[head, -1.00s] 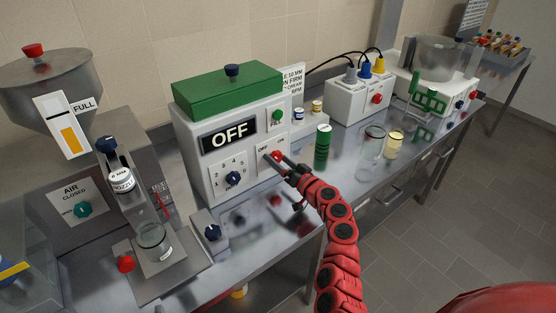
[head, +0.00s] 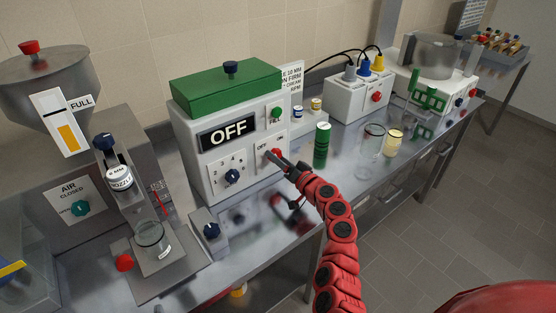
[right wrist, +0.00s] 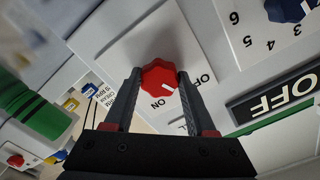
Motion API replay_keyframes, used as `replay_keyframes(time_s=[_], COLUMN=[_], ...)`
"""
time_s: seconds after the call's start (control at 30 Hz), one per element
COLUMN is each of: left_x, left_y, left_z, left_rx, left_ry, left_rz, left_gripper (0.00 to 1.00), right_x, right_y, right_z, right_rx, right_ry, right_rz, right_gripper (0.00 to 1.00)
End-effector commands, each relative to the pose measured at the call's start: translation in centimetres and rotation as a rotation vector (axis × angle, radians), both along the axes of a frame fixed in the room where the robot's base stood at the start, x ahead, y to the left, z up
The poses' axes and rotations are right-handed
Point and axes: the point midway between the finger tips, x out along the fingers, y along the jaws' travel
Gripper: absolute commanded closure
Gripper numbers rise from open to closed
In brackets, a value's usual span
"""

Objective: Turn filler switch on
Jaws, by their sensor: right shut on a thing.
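The filler control box (head: 190,150) is white with a green lid, and its black display (head: 228,131) reads OFF. The filler switch is a red knob (right wrist: 161,75) on a plate marked OFF and ON. Its white mark points between the two words in the right wrist view. My right gripper (head: 276,156) is at the box's front, shut on the red knob, with one finger on each side of it. In the head view the fingers hide part of the knob. My left gripper is not in view.
A blue knob (head: 232,177) and a green FILL button (head: 276,113) are on the same panel. A green-labelled bottle (head: 321,148) stands close right of my right gripper, with a glass beaker (head: 371,140) beyond. A hopper (head: 45,75) stands left.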

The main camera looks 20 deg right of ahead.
Motion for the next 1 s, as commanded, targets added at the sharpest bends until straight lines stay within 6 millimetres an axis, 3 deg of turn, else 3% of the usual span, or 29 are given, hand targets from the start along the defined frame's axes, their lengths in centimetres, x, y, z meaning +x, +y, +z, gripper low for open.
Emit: replay_keyframes(time_s=[0.4,1.0], left_x=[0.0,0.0], left_y=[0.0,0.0], left_z=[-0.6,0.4], left_rx=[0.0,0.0], left_ry=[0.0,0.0], left_rz=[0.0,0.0], left_gripper=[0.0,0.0], right_x=[0.0,0.0], right_y=[-0.1,0.0], right_z=[0.0,0.1], right_rx=[0.363,0.842], right_ry=[0.132,0.306], right_rz=[-0.001,-0.001], right_gripper=[1.0,1.0])
